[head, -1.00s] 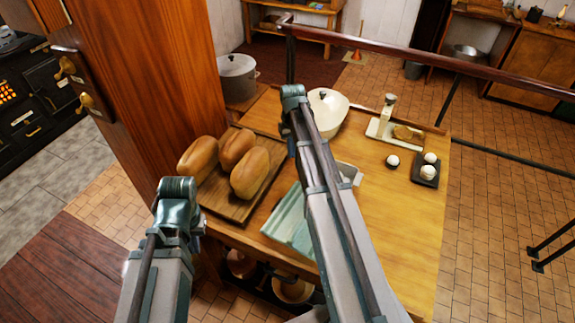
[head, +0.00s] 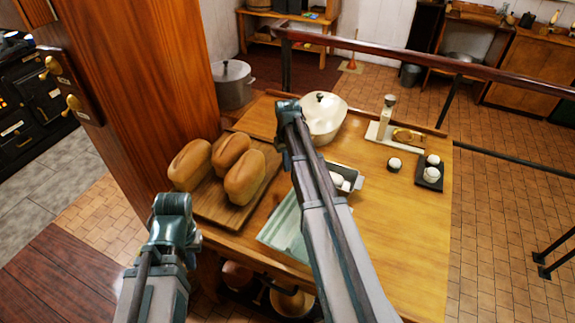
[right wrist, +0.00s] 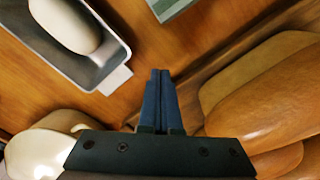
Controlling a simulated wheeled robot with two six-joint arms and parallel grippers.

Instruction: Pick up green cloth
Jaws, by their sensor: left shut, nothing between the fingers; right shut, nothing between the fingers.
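The pale green cloth (head: 280,231) lies flat on the wooden table, partly hidden behind my right forearm in the head view. A green corner shows at the top edge of the right wrist view (right wrist: 176,8), apart from my fingers. My right gripper (right wrist: 160,73) is shut and empty, between the metal tin and the bread. In the head view its fingers are hidden under my right wrist, which is farther back than the cloth. My left gripper (head: 173,226) is shut and empty at the table's near left, left of the cloth; its fingertips are hard to make out.
Bread loaves (head: 244,177) lie on a wooden board (head: 213,209) left of the cloth. A metal tin (right wrist: 112,78) holding a white rounded item stands beside the cloth. A lidded cream pot (head: 324,117) stands behind. A wooden pillar (head: 150,90) rises at left. The table's right front is clear.

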